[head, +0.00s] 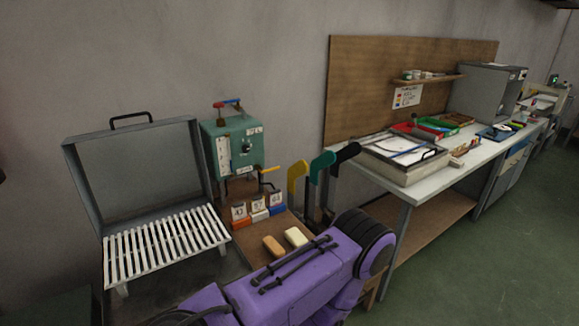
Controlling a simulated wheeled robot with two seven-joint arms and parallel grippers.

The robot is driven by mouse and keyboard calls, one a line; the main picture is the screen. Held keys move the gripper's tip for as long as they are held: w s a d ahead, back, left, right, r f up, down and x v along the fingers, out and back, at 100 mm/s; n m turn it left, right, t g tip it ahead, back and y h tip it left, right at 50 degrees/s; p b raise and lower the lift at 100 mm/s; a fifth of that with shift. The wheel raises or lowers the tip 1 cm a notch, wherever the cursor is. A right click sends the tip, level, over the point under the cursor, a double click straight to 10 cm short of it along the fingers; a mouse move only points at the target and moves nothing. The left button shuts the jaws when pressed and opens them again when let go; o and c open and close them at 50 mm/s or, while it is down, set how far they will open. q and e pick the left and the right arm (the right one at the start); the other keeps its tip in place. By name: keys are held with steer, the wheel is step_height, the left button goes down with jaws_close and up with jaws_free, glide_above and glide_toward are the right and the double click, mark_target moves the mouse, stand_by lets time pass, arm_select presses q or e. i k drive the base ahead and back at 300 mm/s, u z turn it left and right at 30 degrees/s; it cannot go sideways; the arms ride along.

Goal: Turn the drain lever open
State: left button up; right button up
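A teal machine box (240,146) with a gauge strip and a dark dial stands against the wall, left of centre. A small yellow-handled lever (269,170) sticks out to the right from its lower side. A red and blue handle (228,103) lies across its top. I cannot tell for certain which of these is the drain lever, or whether it is open. Neither of my grippers shows in the head view. A purple link of mine fills the bottom middle and hides part of the bench.
An open grey lidded box with a white slatted rack (165,245) stands left of the machine. Numbered blocks (258,207) and two bars (284,241) lie in front. Yellow, teal and black boards (320,166) stand right. A long worktable (405,187) runs right; floor beyond is clear.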

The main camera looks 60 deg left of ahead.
mark_target(262, 171)
steer(key=i, duration=2.85)
steer(key=u, duration=3.05)
